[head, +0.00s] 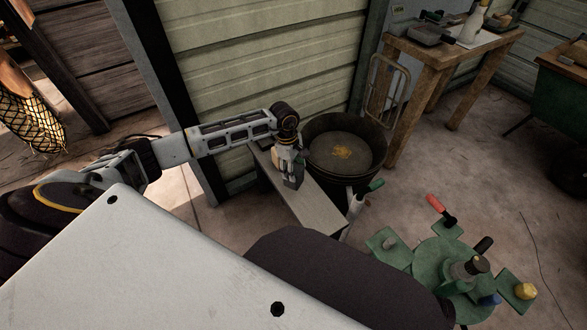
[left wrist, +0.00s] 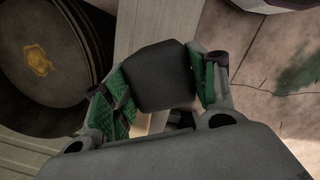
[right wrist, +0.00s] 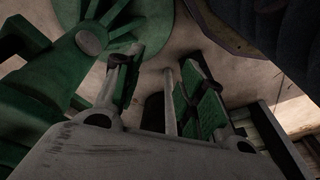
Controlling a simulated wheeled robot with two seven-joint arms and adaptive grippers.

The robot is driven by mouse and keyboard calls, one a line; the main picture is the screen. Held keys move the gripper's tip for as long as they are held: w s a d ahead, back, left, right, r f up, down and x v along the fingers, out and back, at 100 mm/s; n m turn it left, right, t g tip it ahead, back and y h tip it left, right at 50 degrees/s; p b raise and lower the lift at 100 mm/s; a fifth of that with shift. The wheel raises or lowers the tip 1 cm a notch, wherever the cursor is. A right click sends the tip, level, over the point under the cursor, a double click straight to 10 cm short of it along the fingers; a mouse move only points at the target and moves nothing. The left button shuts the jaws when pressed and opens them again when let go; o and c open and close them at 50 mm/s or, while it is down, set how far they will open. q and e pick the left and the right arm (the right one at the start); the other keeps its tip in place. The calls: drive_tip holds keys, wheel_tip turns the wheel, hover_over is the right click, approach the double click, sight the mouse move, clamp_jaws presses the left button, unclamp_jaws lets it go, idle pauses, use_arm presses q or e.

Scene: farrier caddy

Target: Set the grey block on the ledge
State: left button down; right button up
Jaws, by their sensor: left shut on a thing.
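My left gripper (head: 291,180) is shut on the grey block and holds it over the near part of the ledge (head: 315,207), a pale narrow board. In the left wrist view the dark grey block (left wrist: 160,76) sits between the green finger pads of the gripper (left wrist: 160,85). The ledge (left wrist: 148,25) runs behind it there. I cannot tell whether the block touches the ledge. My right gripper (right wrist: 160,90) shows in the right wrist view with its fingers apart; a grey rod (right wrist: 169,100) shows between them, and I see no grip on it.
A black tub (head: 345,150) stands right beside the ledge. A green caddy (head: 440,262) with several tools stands at the lower right. A wooden workbench (head: 430,55) is at the back. Open floor lies between bench and caddy.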

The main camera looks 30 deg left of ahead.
sight(299, 163)
use_arm(q)
drive_tip(key=n, duration=0.3)
drive_tip(key=shift+w+r+n+t, duration=0.15)
drive_tip(key=shift+w+n+t, duration=0.15)
drive_tip(key=shift+w, duration=0.05)
drive_tip(key=n, duration=0.4)
drive_tip(key=shift+w+d+r+t, duration=0.1)
drive_tip(key=shift+w+r+t, duration=0.05)
drive_tip(key=shift+w+t, duration=0.2)
drive_tip(key=n, duration=0.4)
drive_tip(key=shift+w+d+r+y, duration=0.15)
drive_tip(key=shift+w+y, duration=0.2)
drive_tip(key=shift+y, duration=0.05)
drive_tip(key=shift+w+d+r+n+t+y, duration=0.1)
drive_tip(key=shift+w+n+t+y, duration=0.1)
drive_tip(key=shift+n, duration=0.9)
drive_tip(key=shift+w+d+r+n+t+y, duration=0.1)
drive_tip(key=shift+w+n, duration=0.1)
drive_tip(key=shift+n, duration=0.9)
use_arm(e)
drive_tip(key=shift+s+f, duration=0.15)
drive_tip(key=shift+f, duration=0.2)
use_arm(q)
drive_tip(key=shift+f, duration=0.1)
